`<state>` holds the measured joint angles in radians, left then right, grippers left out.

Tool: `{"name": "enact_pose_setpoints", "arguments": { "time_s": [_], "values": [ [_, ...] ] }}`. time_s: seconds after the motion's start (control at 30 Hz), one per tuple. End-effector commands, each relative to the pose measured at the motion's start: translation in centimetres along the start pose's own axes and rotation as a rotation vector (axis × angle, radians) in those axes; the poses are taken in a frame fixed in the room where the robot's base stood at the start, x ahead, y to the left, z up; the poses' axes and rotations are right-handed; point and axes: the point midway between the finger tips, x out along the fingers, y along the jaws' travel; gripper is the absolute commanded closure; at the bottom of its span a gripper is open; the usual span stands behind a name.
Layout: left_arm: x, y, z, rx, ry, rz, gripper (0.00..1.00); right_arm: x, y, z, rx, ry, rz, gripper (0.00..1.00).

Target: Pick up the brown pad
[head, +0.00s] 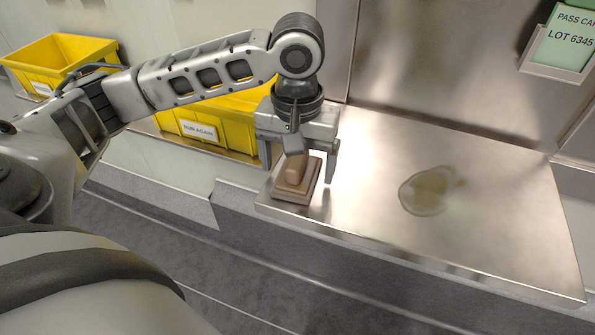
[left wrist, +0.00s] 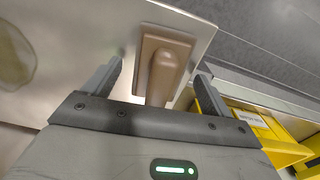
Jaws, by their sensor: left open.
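The brown pad (head: 297,188) is a rectangular block with a raised rounded handle on top. It lies near the left front corner of the metal table (head: 370,240). My left gripper (head: 298,176) is open and points down over the pad, one finger on each side of it. In the left wrist view the pad (left wrist: 166,62) and its handle show between the two open fingers (left wrist: 155,75), with gaps on both sides. The fingers look apart from the handle. My right gripper is not in view.
A yellowish wet smear (head: 428,190) lies on the table's middle. Yellow bins (head: 215,125) stand to the left behind my left arm, one labelled "RUN AGAIN". A green card (head: 565,45) reading "LOT 6345" sits in a holder on the back wall. The table's right part is clear.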

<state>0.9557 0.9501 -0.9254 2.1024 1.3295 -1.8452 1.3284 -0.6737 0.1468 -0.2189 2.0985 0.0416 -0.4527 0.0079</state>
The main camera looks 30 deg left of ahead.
Motion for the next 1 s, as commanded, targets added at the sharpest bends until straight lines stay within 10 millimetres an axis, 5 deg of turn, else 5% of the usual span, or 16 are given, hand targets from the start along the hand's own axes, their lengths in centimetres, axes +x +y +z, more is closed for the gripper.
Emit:
{"name": "enact_pose_setpoints", "arguments": {
  "time_s": [0.3, 0.5, 1.0],
  "values": [
    [0.7, 0.0, 0.0, 0.0, 0.001, 0.0, 0.15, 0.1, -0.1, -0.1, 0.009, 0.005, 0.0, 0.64],
    [0.7, 0.0, 0.0, 0.0, 0.001, 0.0, 0.64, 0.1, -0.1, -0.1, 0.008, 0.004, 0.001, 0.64],
    [-1.0, 0.0, -0.1, 0.0, 0.002, 0.002, 0.64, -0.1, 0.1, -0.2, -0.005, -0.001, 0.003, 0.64]
  ]
}}
